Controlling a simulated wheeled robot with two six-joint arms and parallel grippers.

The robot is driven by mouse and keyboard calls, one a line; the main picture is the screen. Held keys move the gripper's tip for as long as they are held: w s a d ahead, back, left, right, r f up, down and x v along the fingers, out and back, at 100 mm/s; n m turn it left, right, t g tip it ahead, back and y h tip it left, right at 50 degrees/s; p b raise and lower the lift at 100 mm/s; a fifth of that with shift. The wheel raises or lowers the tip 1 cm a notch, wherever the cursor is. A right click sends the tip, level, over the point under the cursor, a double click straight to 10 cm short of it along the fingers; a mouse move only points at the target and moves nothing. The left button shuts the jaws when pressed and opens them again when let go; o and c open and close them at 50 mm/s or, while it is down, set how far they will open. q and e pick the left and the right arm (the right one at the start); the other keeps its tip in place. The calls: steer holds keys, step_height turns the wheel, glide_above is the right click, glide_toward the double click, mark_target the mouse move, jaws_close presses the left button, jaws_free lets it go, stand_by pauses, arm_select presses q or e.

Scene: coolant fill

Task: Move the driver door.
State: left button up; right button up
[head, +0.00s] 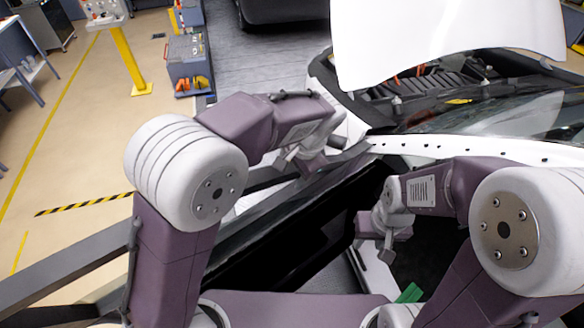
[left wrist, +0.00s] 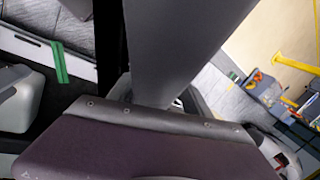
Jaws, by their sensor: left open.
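The driver door (head: 255,222) stands open from the white car (head: 440,147). Its grey upper frame (head: 75,262) runs from the lower left up toward the front of the car, and its inner side is dark. My left gripper (head: 308,163) is at the door's upper edge near the car's front corner. It is open, but its fingertips are partly hidden and contact with the door cannot be told. A large grey slab (left wrist: 180,45) fills the middle of the left wrist view. My right gripper (head: 375,232) is in front of the dark door opening, apparently holding nothing; its jaw gap is unclear.
The white hood (head: 445,40) is raised over the engine bay. A grey tool cart (head: 187,62) and a yellow post (head: 130,62) stand at the back left. A green strip (head: 408,293) lies near the sill. Open floor (head: 75,150) lies left of the door.

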arm_select(q)
steer(key=shift+s+d, duration=0.3)
steer(key=shift+s, duration=0.05)
steer(key=shift+w+a+f, duration=0.1)
steer(key=shift+a, duration=0.1)
jaws_close()
steer(key=shift+f, duration=0.1)
stand_by(0.9)
